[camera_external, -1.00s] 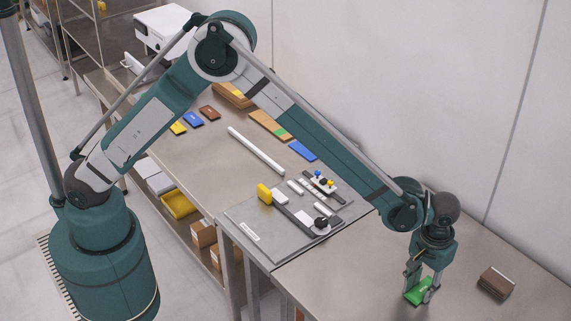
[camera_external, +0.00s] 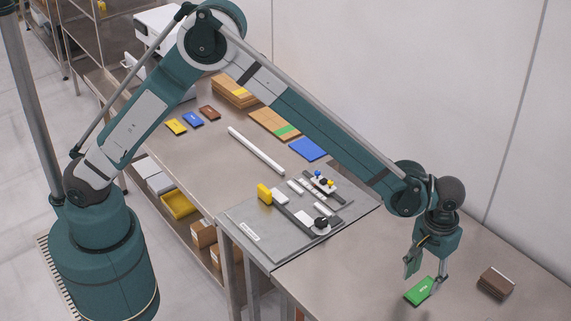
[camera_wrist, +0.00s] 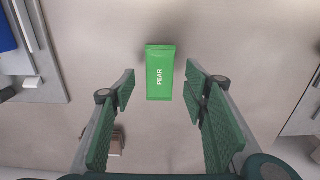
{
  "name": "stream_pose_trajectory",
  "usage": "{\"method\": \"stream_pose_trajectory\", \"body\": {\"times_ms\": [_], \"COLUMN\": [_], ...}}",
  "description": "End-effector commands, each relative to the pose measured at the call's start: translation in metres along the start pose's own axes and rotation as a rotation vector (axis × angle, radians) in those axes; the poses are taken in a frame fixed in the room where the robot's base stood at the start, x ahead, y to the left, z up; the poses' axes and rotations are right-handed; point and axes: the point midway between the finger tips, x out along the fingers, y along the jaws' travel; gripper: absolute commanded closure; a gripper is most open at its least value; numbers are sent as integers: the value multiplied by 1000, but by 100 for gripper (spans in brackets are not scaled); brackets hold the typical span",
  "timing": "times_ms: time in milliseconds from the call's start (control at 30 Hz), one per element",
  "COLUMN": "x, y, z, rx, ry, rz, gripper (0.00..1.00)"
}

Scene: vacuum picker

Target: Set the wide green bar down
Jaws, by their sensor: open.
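The wide green bar (camera_external: 420,291) lies flat on the bare metal table near its front right part. In the wrist view the green bar (camera_wrist: 160,76) shows the word PEAR and lies ahead of the fingers, between their lines. My gripper (camera_external: 427,270) is open and empty, just above the bar. In the wrist view both fingers of my gripper (camera_wrist: 160,88) stand wide apart, with clear space on each side of the bar. One finger overlaps the bar's right end in the external view, so I cannot tell the exact gap there.
A stack of brown bars (camera_external: 496,283) lies to the right of the green bar. A grey plate (camera_external: 250,235) with a clamp-like fixture lies to the left. A blue sheet (camera_external: 308,149) and other flat pieces lie further back. The table around the bar is clear.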

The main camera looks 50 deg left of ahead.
Motion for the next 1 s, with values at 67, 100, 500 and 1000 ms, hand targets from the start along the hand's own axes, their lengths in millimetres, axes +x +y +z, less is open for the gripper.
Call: {"method": "stream_pose_trajectory", "body": {"times_ms": [67, 100, 500, 1000], "x": [-15, -22, -70, -75], "y": [0, 0, 0, 0], "z": [0, 0, 0, 0], "rx": [0, 0, 0, 0], "ry": [0, 0, 0, 0], "rz": [0, 0, 0, 0], "gripper": [55, 55, 55, 55]}}
